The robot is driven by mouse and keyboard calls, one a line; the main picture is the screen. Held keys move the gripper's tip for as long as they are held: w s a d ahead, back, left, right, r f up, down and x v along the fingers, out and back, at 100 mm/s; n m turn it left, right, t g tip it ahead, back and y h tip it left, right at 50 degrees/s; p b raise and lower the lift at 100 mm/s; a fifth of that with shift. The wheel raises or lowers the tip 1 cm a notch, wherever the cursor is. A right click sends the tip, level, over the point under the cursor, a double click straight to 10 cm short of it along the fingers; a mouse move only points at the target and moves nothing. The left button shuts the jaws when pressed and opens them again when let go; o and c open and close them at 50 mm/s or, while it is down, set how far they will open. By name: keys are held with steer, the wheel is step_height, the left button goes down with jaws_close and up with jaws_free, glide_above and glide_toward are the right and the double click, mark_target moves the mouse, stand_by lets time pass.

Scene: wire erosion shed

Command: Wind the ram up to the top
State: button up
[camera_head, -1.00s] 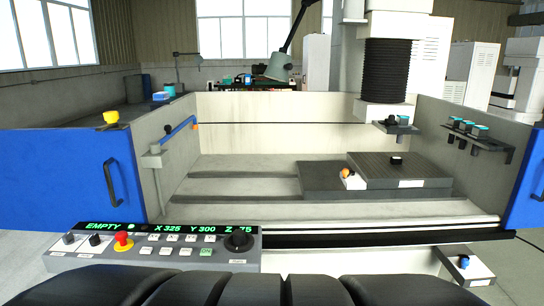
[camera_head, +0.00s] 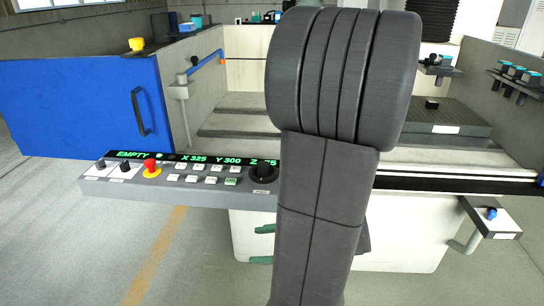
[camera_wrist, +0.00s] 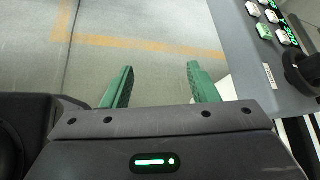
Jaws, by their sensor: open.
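The control panel (camera_head: 200,188) stands at the front left of the machine. Its green display reads EMPTY, X 325, Y 300; the Z figure is partly hidden by my arm, ending in 75. A black handwheel knob (camera_head: 263,172) sits at the panel's right end, beside my arm. It also shows at the right edge of the wrist view (camera_wrist: 302,70). The ram shows only as black bellows (camera_head: 440,18) at the top right. My gripper (camera_head: 264,245) is open and empty, below the panel's front edge; in the wrist view its green fingers (camera_wrist: 160,82) are apart over the floor.
A red emergency button (camera_head: 151,165) and several white keys sit on the panel. A blue door (camera_head: 80,105) is on the left. A dark work block (camera_head: 450,118) lies in the tank. A small shelf with a blue knob (camera_head: 491,214) juts out at right. Floor at front left is clear.

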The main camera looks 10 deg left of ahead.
steer(key=w+r+m+t+y, duration=0.1)
steer(key=w+m+t, duration=0.35)
steer(key=w, duration=0.35)
steer(key=m+t+b, duration=0.1)
steer(key=m+t, duration=0.5)
steer(key=m, duration=0.1)
glide_toward(267, 167)
steer(key=shift+h, duration=0.4)
steer(key=x, duration=1.2)
steer(key=shift+s+a, duration=0.1)
steer(key=shift+s, duration=0.05)
steer(key=shift+r+g, duration=0.1)
steer(key=shift+g, duration=0.15)
steer(key=c, duration=1)
